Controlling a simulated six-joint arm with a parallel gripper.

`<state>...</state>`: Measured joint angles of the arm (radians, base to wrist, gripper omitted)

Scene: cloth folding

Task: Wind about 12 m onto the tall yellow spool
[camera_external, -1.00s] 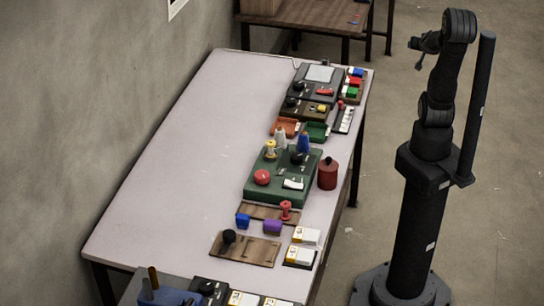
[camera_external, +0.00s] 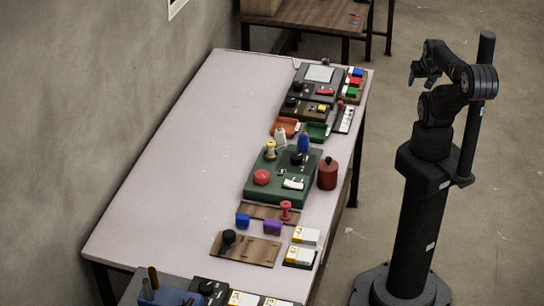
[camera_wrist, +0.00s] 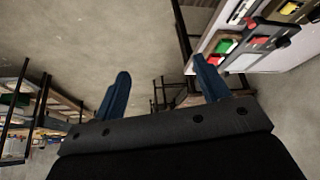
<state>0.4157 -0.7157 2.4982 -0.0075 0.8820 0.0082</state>
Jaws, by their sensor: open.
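A small spool-like piece with yellow on it (camera_external: 270,149) stands upright at the far left corner of a green machine (camera_external: 265,185) on the long table. I cannot tell for sure that it is the tall yellow spool. A white cone (camera_external: 281,138) and a blue cone (camera_external: 303,144) stand close by. A red spool (camera_external: 286,210) stands on a wooden strip in front of the machine. My gripper (camera_external: 416,74) is raised beyond the table's right side, far from these things. Its blue fingers are apart and empty in the wrist view (camera_wrist: 162,75).
A dark red canister (camera_external: 327,174) stands right of the machine. Orange (camera_external: 285,127) and green (camera_external: 316,131) trays lie behind it. Blue (camera_external: 242,220) and purple (camera_external: 272,227) blocks and a wooden board (camera_external: 246,249) lie nearer. The table's left half (camera_external: 180,170) is clear.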

